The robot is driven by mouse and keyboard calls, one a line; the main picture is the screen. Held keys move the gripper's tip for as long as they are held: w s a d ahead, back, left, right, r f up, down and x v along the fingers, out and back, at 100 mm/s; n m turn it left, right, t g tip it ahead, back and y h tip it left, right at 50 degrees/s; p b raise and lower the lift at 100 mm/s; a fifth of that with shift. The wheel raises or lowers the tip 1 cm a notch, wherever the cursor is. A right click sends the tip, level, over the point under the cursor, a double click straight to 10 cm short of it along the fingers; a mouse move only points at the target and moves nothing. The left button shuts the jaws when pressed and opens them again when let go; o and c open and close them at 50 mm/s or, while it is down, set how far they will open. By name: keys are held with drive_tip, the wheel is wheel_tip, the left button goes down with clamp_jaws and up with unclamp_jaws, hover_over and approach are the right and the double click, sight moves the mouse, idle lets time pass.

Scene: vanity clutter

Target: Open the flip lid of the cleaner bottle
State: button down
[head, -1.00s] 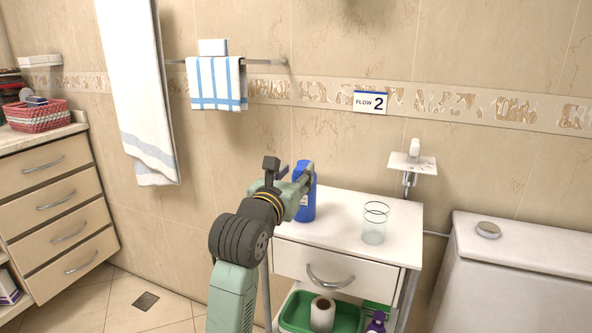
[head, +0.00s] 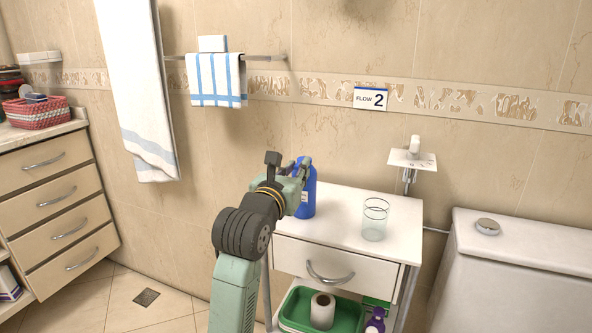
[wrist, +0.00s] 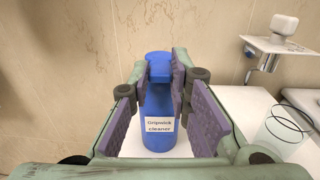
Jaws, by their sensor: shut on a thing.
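The blue cleaner bottle (head: 308,199) stands upright on the white cabinet top, near its left back side. In the wrist view its label (wrist: 160,125) reads "Gripwick cleaner", and its blue lid (wrist: 159,65) is at the top. My gripper (head: 300,170) reaches the bottle's top from the left. In the wrist view my gripper (wrist: 160,78) has its purple pads on both sides of the lid area, shut on it. The fingers hide part of the top, and I cannot tell whether the lid is raised.
A clear glass (head: 375,220) stands on the white cabinet (head: 340,225), right of the bottle. A green tray (head: 295,312) with a paper roll (head: 322,311) sits below the drawer.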

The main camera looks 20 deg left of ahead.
sight(297, 166)
drive_tip(key=shift+r, duration=0.1)
drive_tip(key=r+g+p, duration=0.2)
drive_tip(key=g+p, duration=0.1)
drive_tip(key=p, duration=0.2)
drive_tip(key=w+r+g+p, duration=0.1)
drive_tip(key=r+g+p, duration=0.1)
drive_tip(key=p, duration=0.4)
drive_tip(key=shift+w+r+g+p, duration=0.1)
drive_tip(key=shift+r+g+p, duration=0.2)
drive_tip(key=shift+g, duration=0.1)
drive_tip(key=g, duration=0.1)
drive_tip(key=w+r+g+p, duration=0.1)
drive_tip(key=shift+w+g, duration=0.1)
drive_tip(key=shift+g, duration=0.2)
drive_tip(key=w+g, duration=0.1)
drive_tip(key=w+r+g, duration=0.1)
drive_tip(key=g, duration=0.1)
drive_tip(key=shift+r+g, duration=0.1)
drive_tip(key=shift+g, duration=0.2)
drive_tip(key=w+g, duration=0.2)
drive_tip(key=g, duration=0.1)
drive_tip(key=shift+r, duration=0.25)
drive_tip(key=shift+w+g, duration=0.45)
drive_tip(key=shift+g, duration=0.35)
drive_tip(key=shift+w+f, duration=0.1)
